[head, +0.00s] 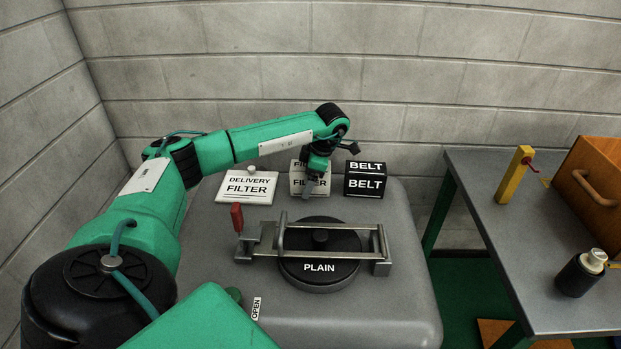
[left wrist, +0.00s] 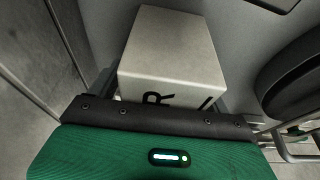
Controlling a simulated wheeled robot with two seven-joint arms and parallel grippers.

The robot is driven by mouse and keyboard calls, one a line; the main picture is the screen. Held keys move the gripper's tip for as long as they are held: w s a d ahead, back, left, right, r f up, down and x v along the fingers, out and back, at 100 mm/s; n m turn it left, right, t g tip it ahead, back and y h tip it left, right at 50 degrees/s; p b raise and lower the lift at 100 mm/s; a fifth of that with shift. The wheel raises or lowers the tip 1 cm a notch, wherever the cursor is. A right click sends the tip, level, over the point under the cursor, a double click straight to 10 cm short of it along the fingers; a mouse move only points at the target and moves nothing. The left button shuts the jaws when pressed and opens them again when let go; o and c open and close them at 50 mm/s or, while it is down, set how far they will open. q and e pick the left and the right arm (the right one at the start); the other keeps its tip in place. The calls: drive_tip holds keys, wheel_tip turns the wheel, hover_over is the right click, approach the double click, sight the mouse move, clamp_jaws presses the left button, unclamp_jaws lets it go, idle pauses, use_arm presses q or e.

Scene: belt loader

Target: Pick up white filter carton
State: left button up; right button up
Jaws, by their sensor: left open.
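The white filter carton (head: 297,181) stands on the grey machine top, at its back, between the delivery filter sign and the black belt carton. My left gripper (head: 310,191) is right at it, coming down from above and covering part of its front. The left wrist view shows the carton (left wrist: 172,50) as a pale box just beyond the gripper body, with part of its black lettering visible. The jaws are open. I cannot tell whether a finger touches the carton. My right gripper is not in view.
The delivery filter sign (head: 246,187) stands left of the carton and the black belt carton (head: 365,181) right. In front lie the round plain lid (head: 319,275) and a metal clamp bar (head: 383,262) with a red handle. A side table (head: 500,215) stands at the right.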

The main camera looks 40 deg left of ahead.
use_arm(q)
drive_tip(key=c, duration=1.2)
drive_tip(key=shift+c, duration=0.3)
drive_tip(key=shift+r, duration=0.15)
